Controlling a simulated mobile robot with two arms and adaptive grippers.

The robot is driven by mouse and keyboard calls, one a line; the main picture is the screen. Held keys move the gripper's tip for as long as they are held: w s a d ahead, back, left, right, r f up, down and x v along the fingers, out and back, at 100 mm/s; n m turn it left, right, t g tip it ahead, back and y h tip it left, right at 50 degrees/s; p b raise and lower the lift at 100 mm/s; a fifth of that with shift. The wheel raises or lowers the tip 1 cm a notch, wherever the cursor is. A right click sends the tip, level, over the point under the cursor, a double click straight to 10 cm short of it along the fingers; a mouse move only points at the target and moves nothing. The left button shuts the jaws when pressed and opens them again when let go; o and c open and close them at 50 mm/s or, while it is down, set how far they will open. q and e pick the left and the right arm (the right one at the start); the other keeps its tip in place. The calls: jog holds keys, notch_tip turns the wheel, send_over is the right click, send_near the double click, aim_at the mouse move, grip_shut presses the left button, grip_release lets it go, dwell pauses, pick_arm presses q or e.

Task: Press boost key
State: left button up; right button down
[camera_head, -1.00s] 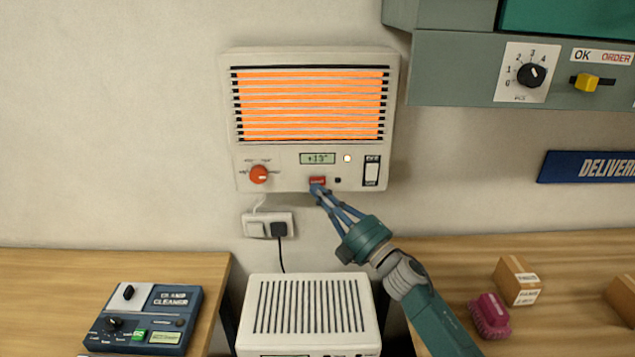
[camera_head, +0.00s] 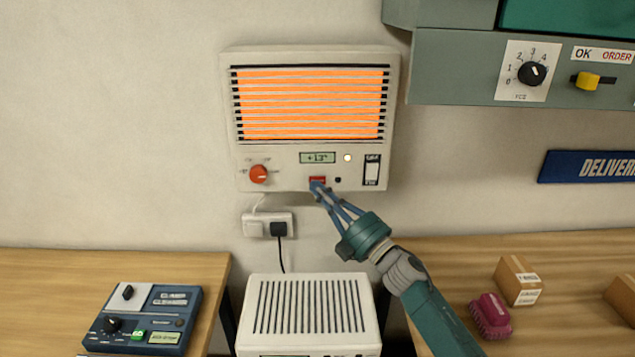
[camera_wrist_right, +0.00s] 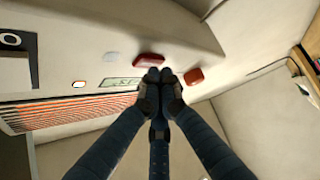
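The heater (camera_head: 309,120) hangs on the wall with a glowing orange grille. Its red key (camera_head: 317,180), apparently the boost key, sits on the lower panel under the display (camera_head: 318,158), which reads about +13°. My right gripper (camera_head: 317,186) is shut and empty, its fingertips at the key's lower edge and covering part of it. In the right wrist view the closed fingertips (camera_wrist_right: 160,76) are right by the red key (camera_wrist_right: 149,60). I cannot tell whether they touch it. My left gripper is out of view.
A wall socket (camera_head: 255,229) and white vented box (camera_head: 308,305) are below. A grey-green cabinet (camera_head: 455,70) hangs upper right.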

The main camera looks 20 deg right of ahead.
jog(key=shift+w+d, duration=0.15)
jog(key=shift+w, duration=0.2)
dwell(0.4)
jog(key=shift+s, duration=0.1)
jog(key=shift+s+a, duration=0.25)
jog(key=shift+s, duration=0.45)
jog(key=shift+p, duration=0.3)
jog(key=s+p, duration=0.1)
jog(key=s, duration=0.1)
jog(key=s+a, duration=0.1)
jog(key=s, duration=0.1)
jog(key=shift+s+a+p, duration=0.2)
jog(key=shift+s+p, duration=0.2)
